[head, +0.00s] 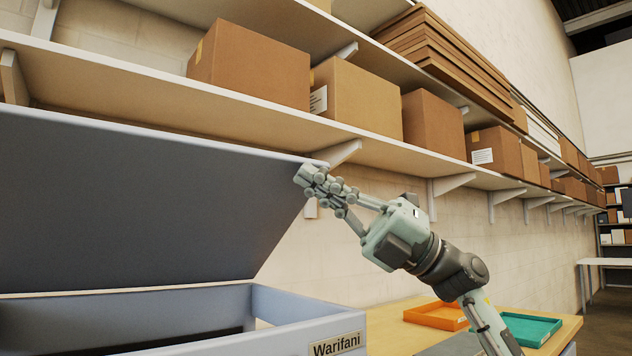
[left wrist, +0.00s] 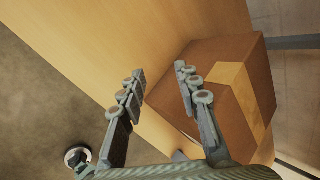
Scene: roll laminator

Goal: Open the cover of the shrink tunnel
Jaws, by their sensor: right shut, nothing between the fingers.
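The shrink tunnel's cover (head: 140,215) is a large dark grey panel with a pale blue edge. In the head view it stands raised and tilted above the pale blue tunnel body (head: 290,338), which carries a "Warifani" label. The body's open top shows below it. My right gripper (head: 306,178) is shut and empty at the cover's upper right corner; I cannot tell if it touches. My left gripper (left wrist: 156,85) shows only in the left wrist view, its fingers apart and nothing between them, with a cardboard box beyond.
Long wall shelves (head: 390,163) with cardboard boxes (head: 250,65) run just above and behind the cover. A wooden table (head: 400,325) at the right holds an orange tray (head: 437,317) and a green tray (head: 530,330). In the left wrist view, a box (left wrist: 215,95) is close to the fingers.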

